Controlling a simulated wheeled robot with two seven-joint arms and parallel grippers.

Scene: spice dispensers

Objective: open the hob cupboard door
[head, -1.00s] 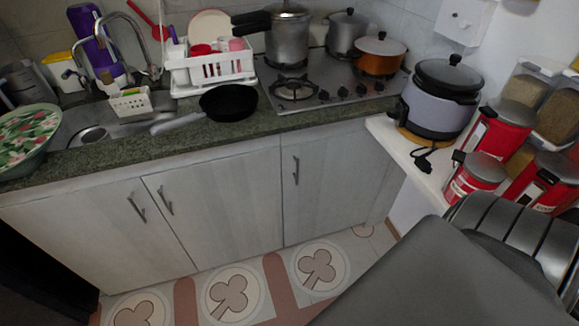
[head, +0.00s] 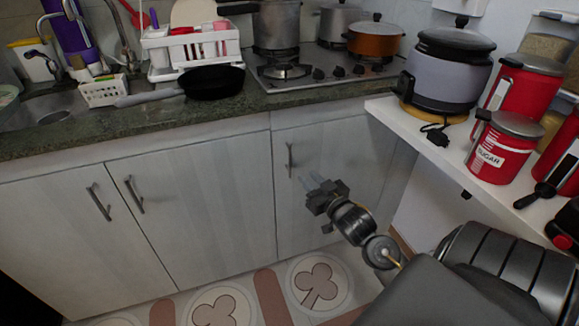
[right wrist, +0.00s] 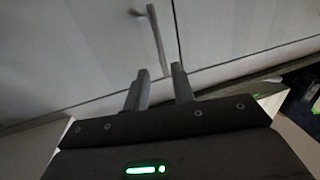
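The hob cupboard door (head: 335,150) is the pale wood panel under the hob and looks closed. Its upright metal bar handle (head: 289,160) is near the door's left edge. My right gripper (head: 308,184) is in front of this door, a little right of and below the handle, with its two fingers apart and nothing held. In the right wrist view the handle (right wrist: 157,40) runs down toward the gap between the open fingertips (right wrist: 159,72); I cannot tell whether they touch it. My left gripper is not in view.
Two other cupboard doors with handles (head: 133,194) are to the left. A white shelf (head: 440,165) with a rice cooker (head: 446,85) and red canisters (head: 499,145) juts out at the right, above my right arm. The hob (head: 315,70) and counter (head: 150,118) are above. The floor in front is clear.

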